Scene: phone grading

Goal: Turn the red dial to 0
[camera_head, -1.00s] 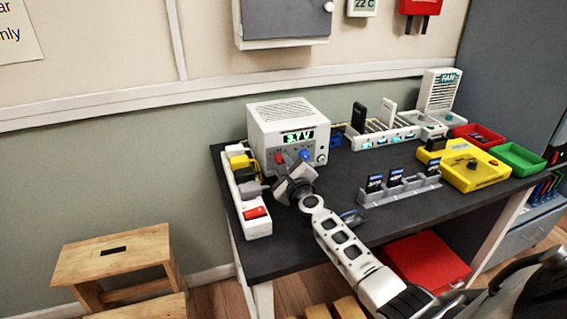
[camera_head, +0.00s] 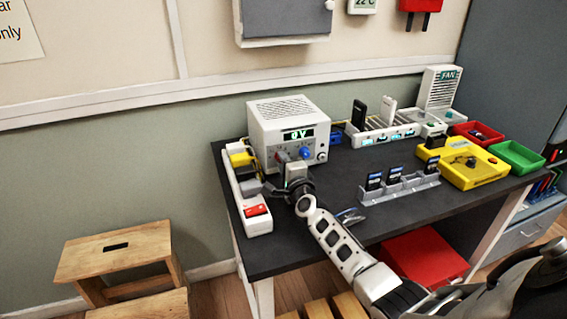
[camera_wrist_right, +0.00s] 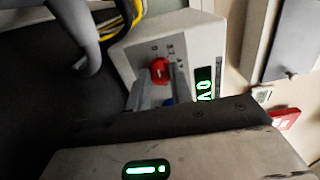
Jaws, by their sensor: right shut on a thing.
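The white power supply (camera_head: 290,108) stands at the back left of the dark table. Its green display (camera_head: 299,135) reads 0V. The red dial (camera_wrist_right: 160,71) is on its front, partly hidden by my gripper in the head view. The blue dial (camera_head: 305,153) sits to its right; a bit of blue also shows in the wrist view (camera_wrist_right: 168,102). My right gripper (camera_head: 293,172) is at the front panel, its fingers closed on the red dial in the wrist view (camera_wrist_right: 158,85). My left gripper is out of view.
A white power strip (camera_head: 258,228) with plugs runs along the left table edge. A grey card rack (camera_head: 400,190), a yellow box (camera_head: 480,176), red and green trays and a white slotted charger lie to the right. Bare table (camera_head: 345,180) lies between.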

